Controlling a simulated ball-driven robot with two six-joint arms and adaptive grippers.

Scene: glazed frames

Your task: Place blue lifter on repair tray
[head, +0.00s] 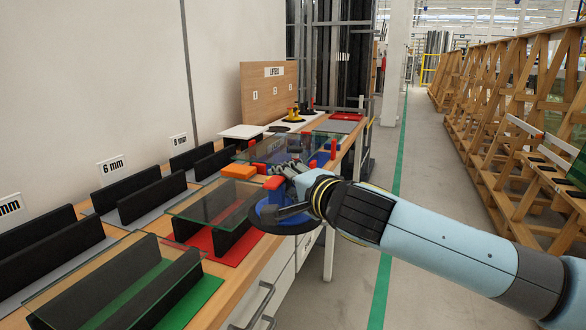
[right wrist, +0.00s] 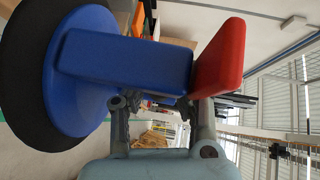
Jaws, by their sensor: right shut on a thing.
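My right gripper (head: 292,183) is shut on the blue lifter (head: 268,214), which it holds at the front edge of the bench. The lifter has a round blue cup with a dark rim and a red end. In the right wrist view, its blue body (right wrist: 125,62) and red end (right wrist: 219,57) lie across the gripper fingers (right wrist: 155,110). No repair tray is clearly labelled. My left gripper is not in view.
A glass pane (head: 285,149) lies over blue and red supports just behind the lifter. Glass also rests on black racks over red (head: 208,204) and green bases. An orange block (head: 238,171) and a yellow lifter (head: 293,112) stand on the bench. The aisle at right is clear.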

